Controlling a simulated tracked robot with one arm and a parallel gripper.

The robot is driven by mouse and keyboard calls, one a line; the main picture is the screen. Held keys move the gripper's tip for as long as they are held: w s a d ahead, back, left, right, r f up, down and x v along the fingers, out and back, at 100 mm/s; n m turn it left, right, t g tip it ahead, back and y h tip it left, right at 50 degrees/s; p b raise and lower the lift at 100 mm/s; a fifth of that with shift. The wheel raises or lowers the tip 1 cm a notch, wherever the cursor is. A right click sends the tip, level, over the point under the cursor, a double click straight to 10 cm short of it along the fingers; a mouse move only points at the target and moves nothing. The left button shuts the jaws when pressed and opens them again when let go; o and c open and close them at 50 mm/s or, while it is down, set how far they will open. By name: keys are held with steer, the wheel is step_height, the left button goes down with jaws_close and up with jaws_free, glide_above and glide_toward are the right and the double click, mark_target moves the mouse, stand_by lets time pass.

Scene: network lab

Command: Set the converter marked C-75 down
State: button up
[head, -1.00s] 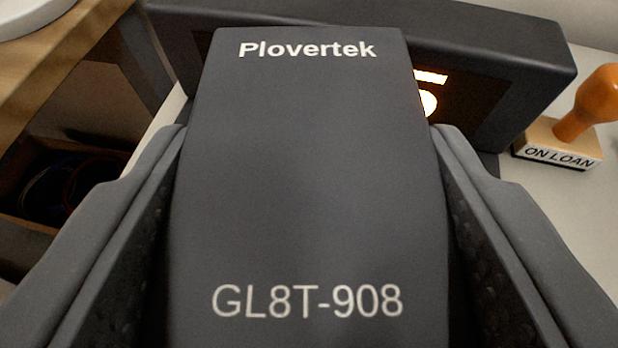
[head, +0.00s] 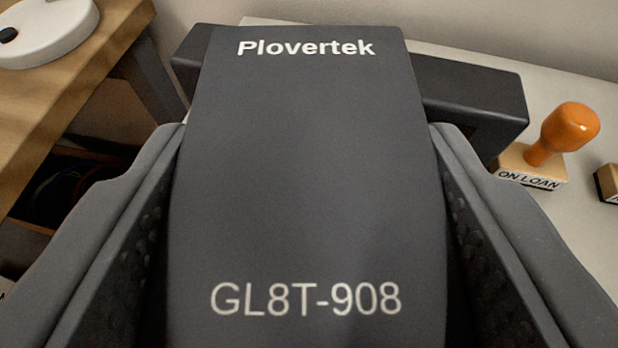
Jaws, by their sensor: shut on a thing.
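My gripper (head: 308,180) is shut on a dark grey box (head: 308,180), one jaw on each side of it. The box reads "Plovertek" near its far end and "GL8T-908" near its close end. No C-75 mark shows on the face that I see; its other faces are hidden. I cannot tell whether the box touches anything below it.
A long dark device (head: 475,95) stands behind the held box on a pale surface (head: 585,235). A stamp (head: 530,180) with an orange knob, marked "ON LOAN", stands right of it, beside another small block (head: 608,183). A wooden table (head: 50,100) bears a white round object (head: 45,35) at left.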

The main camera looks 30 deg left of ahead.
step_height(320, 180, up, 2)
steer(key=shift+r+p, duration=0.15)
steer(key=shift+p, duration=0.6)
